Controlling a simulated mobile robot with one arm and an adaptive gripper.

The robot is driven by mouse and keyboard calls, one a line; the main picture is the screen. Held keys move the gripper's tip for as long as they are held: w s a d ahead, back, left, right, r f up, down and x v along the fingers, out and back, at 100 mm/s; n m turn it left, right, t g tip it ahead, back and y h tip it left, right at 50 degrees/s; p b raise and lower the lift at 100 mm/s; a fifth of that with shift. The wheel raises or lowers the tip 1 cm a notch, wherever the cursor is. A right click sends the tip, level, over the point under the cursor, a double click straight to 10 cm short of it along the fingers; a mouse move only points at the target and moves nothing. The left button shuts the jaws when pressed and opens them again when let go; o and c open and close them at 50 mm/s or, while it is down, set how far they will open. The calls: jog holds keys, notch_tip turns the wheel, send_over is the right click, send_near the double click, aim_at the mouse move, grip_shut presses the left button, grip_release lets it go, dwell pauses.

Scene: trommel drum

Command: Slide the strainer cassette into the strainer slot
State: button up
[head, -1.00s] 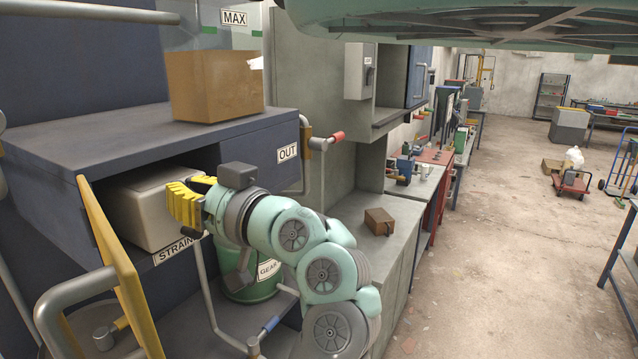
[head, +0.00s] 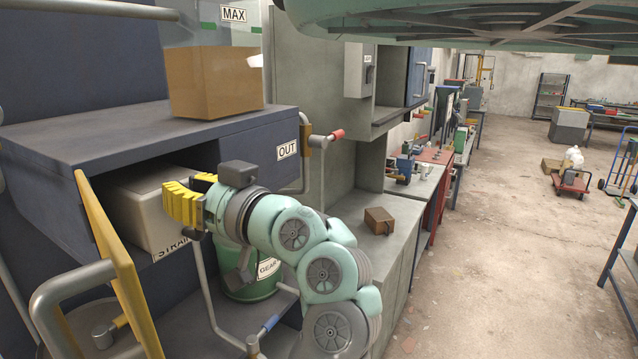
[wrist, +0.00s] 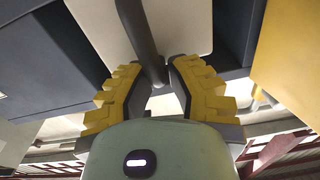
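The strainer cassette is a beige box (head: 143,212) partly inside the dark strainer opening at the left of the head view. The strainer slot's label (head: 168,251) is partly covered, with only its first letters showing. My gripper (head: 182,203) is at the cassette's front. In the wrist view, a dark grey handle bar (wrist: 140,35) runs in front of the beige face (wrist: 185,25). The tips of my gripper (wrist: 156,78) close in on both sides of the bar and appear to grip it. The slot's inside is hidden.
A yellow-edged open door (head: 110,255) stands just left of the cassette. A bar with a red grip (head: 336,134) projects to the right. A small brown box (head: 379,220) sits on the counter.

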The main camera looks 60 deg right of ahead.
jog(key=o, duration=0.4)
jog(key=s+d, duration=0.1)
jog(key=s, duration=1.1)
jog(key=shift+f, duration=0.35)
